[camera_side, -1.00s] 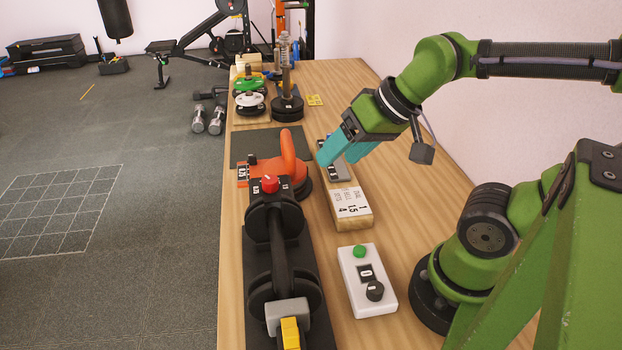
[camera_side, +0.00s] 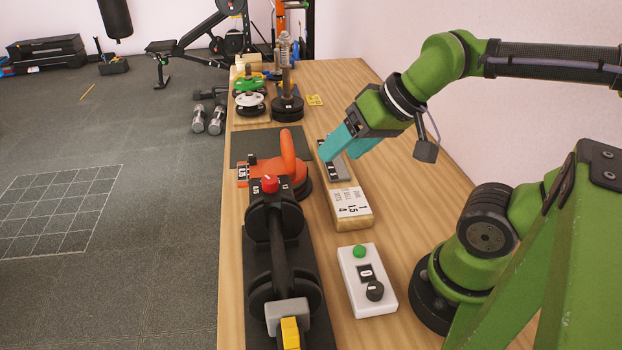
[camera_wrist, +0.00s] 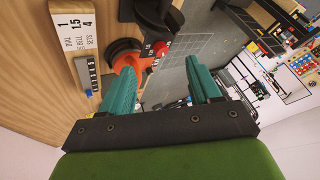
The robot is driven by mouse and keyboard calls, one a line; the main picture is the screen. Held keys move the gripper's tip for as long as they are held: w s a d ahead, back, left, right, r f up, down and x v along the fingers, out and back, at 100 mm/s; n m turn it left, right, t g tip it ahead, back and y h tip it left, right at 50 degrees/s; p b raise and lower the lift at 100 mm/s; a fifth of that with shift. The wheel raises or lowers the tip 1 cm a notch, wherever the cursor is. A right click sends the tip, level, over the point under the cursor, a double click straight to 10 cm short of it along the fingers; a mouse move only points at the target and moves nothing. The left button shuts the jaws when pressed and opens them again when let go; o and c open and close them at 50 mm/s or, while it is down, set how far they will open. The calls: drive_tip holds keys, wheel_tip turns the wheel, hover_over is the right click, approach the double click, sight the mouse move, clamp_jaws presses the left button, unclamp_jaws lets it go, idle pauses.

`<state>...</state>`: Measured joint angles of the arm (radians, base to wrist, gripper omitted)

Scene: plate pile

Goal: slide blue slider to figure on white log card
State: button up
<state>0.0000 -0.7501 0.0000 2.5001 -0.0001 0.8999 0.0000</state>
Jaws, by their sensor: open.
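The white log card (camera_side: 350,202) lies on a wooden block on the bench. My gripper (camera_side: 341,153) is open and empty, with teal fingers above the far part of the unit. The fingers (camera_wrist: 160,70) also show in the wrist view, right of the unit.
A white box with a green button (camera_side: 359,251) is nearer. Plate piles (camera_side: 250,103) stand at the far end.

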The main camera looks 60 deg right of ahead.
drive_tip(key=shift+c, duration=0.6)
drive_tip(key=shift+d+f, duration=0.2)
drive_tip(key=shift+f, duration=0.05)
drive_tip(key=shift+c, duration=0.8)
drive_tip(key=shift+w+d+f+m+g+h, duration=0.4)
drive_tip(key=shift+w+d+m+g, duration=0.65)
drive_tip(key=shift+w+d, duration=3.25)
drive_tip(key=shift+w+d+f+m+g+h, duration=0.4)
drive_tip(key=shift+w+d+g, duration=0.95)
drive_tip(key=shift+w+d, duration=2.95)
drive_tip(key=shift+w+d+f+m+g+h, duration=0.35)
drive_tip(key=shift+w+d+m+g, duration=1.3)
drive_tip(key=shift+d, duration=4.75)
drive_tip(key=shift+n+t, duration=0.45)
drive_tip(key=shift+n, duration=0.15)
drive_tip(key=f, duration=1.1)
drive_tip(key=w+f, duration=0.1)
drive_tip(key=f, duration=0.4)
drive_tip(key=shift+f, duration=0.15)
clamp_jaws()
